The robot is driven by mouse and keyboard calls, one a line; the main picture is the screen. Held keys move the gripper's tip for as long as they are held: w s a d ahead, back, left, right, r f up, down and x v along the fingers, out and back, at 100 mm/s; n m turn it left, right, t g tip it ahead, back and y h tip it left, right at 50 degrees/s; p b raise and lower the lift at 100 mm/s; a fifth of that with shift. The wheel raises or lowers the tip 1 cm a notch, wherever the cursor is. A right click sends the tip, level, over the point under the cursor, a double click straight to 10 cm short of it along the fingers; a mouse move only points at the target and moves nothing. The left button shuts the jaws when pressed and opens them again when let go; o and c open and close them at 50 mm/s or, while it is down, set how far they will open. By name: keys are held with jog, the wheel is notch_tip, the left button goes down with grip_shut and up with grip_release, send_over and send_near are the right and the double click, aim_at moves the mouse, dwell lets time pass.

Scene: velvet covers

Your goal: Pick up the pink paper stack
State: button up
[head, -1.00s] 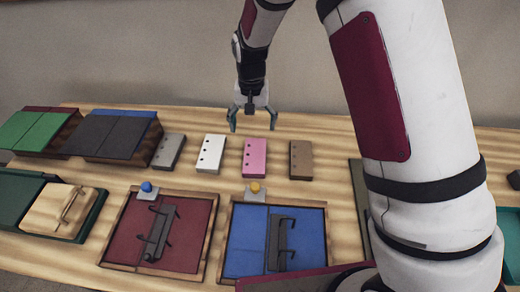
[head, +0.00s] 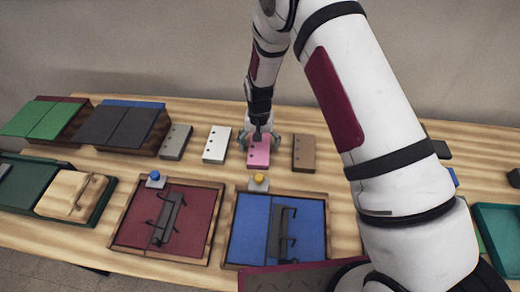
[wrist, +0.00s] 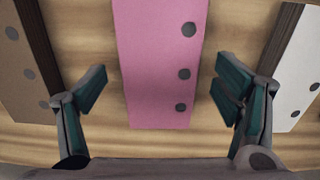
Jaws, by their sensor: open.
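The pink paper stack (head: 259,155) lies on the wooden table, in a row between a white stack (head: 216,145) and a brown stack (head: 303,153). It has dark holes along one side. In the wrist view the pink stack (wrist: 158,65) lies between the two fingers of my gripper (wrist: 160,95), with a gap on each side. In the head view my gripper (head: 260,143) is over the far part of the pink stack and hides some of it. The gripper is open and empty. I cannot tell its exact height above the table.
A grey stack (head: 175,142) lies left of the white one. Nearer me are a red tray (head: 190,240) and a blue tray (head: 245,235), each with a dark metal clip. Green and dark grey covered boxes stand at the far left.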

jog(key=shift+f, duration=0.5)
jog(key=c, duration=1.4)
jog(key=shift+r, duration=0.1)
